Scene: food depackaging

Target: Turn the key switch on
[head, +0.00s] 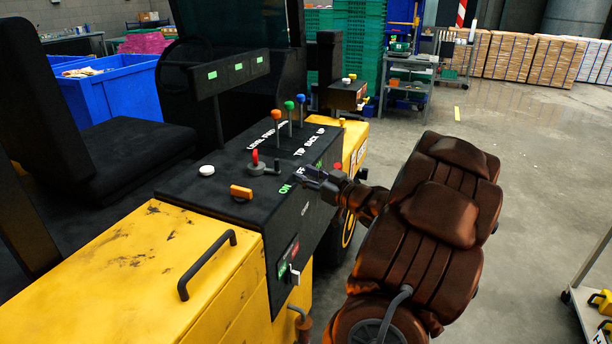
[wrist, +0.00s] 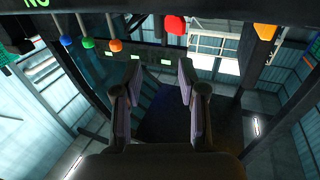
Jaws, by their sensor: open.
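A black control console (head: 225,165) on a yellow vehicle carries an orange turn handle (head: 241,192), a red-topped lever (head: 255,157) and green ON lettering (head: 285,189). The front panel below has a small metal switch (head: 292,274) between red and green labels. I cannot tell for sure which of these is the key switch. My gripper (head: 312,176) is open over the console's right edge, by the ON lettering and apart from the orange handle. In the wrist view my gripper's fingers (wrist: 160,85) are parted with nothing between them. The lettering beside the fingertips is partly hidden.
Levers with orange (head: 277,115), green (head: 289,105) and blue (head: 301,98) knobs rise behind the lettering. A white button (head: 206,170) and black grab handle (head: 207,262) are at the left. A blue bin (head: 110,95) stands behind. Open floor (head: 530,150) lies to the right.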

